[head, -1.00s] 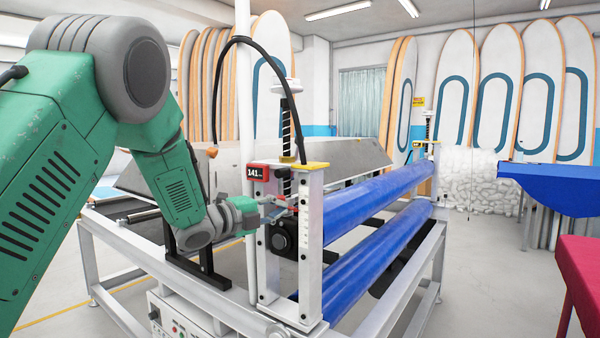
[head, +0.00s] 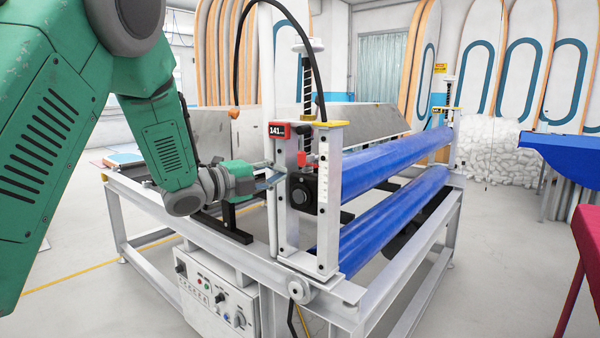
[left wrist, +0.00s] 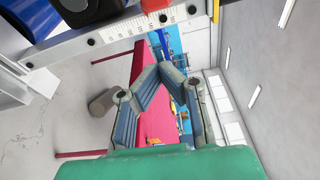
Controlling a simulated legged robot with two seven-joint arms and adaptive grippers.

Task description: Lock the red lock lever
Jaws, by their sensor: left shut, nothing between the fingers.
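The red lock lever (head: 302,158) is small and partly hidden. It sits between the white uprights of the roller machine's near end, just above a black block (head: 303,192). My left gripper (head: 277,178) is shut and empty, just left of and slightly below the lever, by the near upright. I see a gap between fingers and lever in the picture, but cannot tell the depth. In the left wrist view my fingers (left wrist: 160,72) converge at the tips with nothing held. A red piece (left wrist: 153,5) shows at the top edge there; I cannot tell whether it is the lever. My right gripper is out of view.
The white machine frame (head: 330,220) carries two blue rollers (head: 390,165). A red display (head: 277,131) reading 141 and a black hose (head: 240,50) are above the lever. A control box (head: 217,300) hangs below. Open floor lies at left.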

